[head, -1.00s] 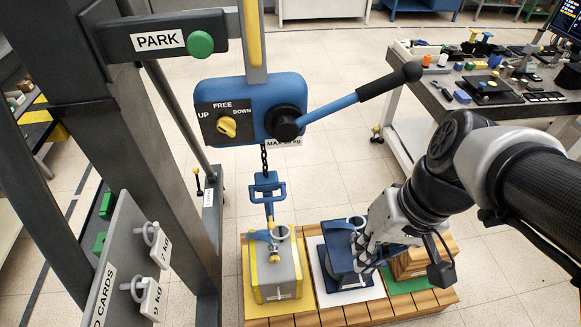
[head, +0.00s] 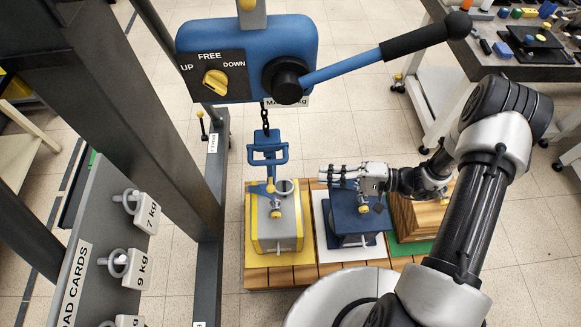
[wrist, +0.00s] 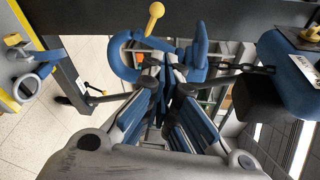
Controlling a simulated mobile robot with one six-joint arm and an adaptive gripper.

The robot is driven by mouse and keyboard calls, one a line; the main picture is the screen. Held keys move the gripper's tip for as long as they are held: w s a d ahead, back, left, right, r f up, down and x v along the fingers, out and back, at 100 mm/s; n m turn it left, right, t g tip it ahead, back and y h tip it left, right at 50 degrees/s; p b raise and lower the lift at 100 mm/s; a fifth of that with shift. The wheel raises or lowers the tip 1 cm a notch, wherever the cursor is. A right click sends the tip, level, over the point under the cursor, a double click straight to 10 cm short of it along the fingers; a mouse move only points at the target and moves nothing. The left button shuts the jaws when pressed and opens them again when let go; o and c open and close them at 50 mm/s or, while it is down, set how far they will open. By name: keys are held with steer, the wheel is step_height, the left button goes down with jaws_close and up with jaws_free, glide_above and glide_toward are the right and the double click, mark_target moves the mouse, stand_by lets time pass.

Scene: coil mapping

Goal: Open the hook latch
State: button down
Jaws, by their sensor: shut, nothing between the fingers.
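The blue hook (head: 258,188) hangs on a chain below the blue hoist (head: 245,50), over the grey and yellow weight (head: 278,225). A small yellow knob, apparently the latch's, shows at it. In the wrist view the hook (wrist: 122,62) is a blue curve just beyond my fingers, with the yellow-knobbed latch lever (wrist: 155,14) sticking up. My gripper (head: 325,176) is shut and empty, to the right of the hook, fingers pointing left at it; it also shows in the wrist view (wrist: 165,88). Whether the fingertips touch the hook, and whether the hook is through the weight's ring, I cannot tell.
A dark blue weight (head: 352,218) stands below my gripper, with a wooden crate (head: 412,216) to its right. The hoist's long lever (head: 400,48) reaches right above. The load-card board (head: 105,235) and grey posts stand left. A cluttered table is at the upper right.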

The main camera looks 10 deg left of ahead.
step_height(320, 180, down, 3)
steer(key=w+t, duration=0.1)
steer(key=b, duration=0.2)
glide_toward(270, 176)
steer(key=w+a+f, duration=0.1)
steer(key=w+a, duration=0.2)
steer(key=s, duration=0.1)
steer(key=s+a, duration=0.1)
steer(key=s+a+m, duration=0.1)
steer(key=shift+s+r+y, duration=0.2)
steer(key=shift+r+y, duration=0.05)
steer(key=shift+y, duration=0.15)
steer(key=shift+d+r, duration=0.1)
steer(key=shift+d, duration=0.1)
